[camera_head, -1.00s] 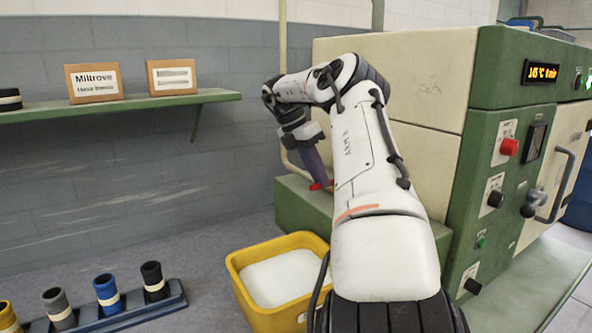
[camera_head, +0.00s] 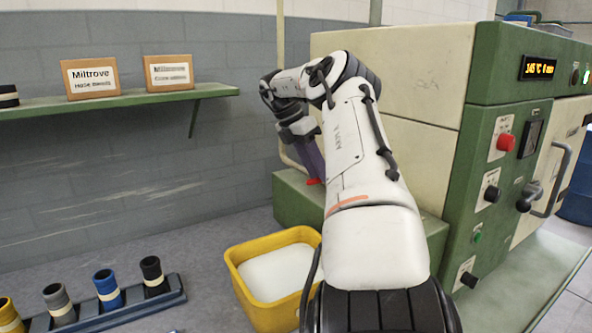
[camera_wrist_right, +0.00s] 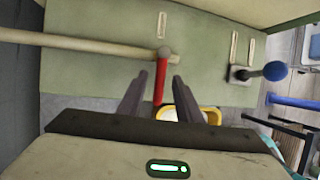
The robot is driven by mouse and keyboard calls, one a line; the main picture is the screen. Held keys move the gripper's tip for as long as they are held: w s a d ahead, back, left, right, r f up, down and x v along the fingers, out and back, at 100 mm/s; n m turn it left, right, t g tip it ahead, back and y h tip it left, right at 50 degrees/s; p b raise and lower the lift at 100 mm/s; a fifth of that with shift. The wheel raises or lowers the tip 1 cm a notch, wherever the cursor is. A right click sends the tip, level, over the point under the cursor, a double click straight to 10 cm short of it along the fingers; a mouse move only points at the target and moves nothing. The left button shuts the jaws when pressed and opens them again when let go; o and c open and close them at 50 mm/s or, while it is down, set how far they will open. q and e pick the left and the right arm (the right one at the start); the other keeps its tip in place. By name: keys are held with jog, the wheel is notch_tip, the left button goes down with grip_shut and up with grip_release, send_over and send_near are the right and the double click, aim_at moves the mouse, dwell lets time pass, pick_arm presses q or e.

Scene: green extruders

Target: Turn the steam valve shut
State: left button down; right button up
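The steam valve appears as a red lever (camera_wrist_right: 161,78) on a cream pipe (camera_wrist_right: 85,42) in the right wrist view. In the head view only a small piece of the red lever (camera_head: 314,182) shows under my right gripper (camera_head: 311,165), above the low green housing. In the right wrist view my right gripper (camera_wrist_right: 160,80) is open, with one dark finger on each side of the lever. Narrow gaps show between the fingers and the lever. My arm hides much of the valve in the head view. My left gripper is not in view.
A yellow bin (camera_head: 270,311) with white contents stands in front of the green housing (camera_head: 292,205). A blue-knobbed lever (camera_wrist_right: 275,70) sits right of the valve. The machine's control panel (camera_head: 490,190) is at right. A rack of spools (camera_head: 110,312) lies at lower left.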

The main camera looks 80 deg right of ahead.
jog(key=p+v, duration=0.2)
jog(key=v, duration=0.8)
jog(key=shift+r, duration=0.15)
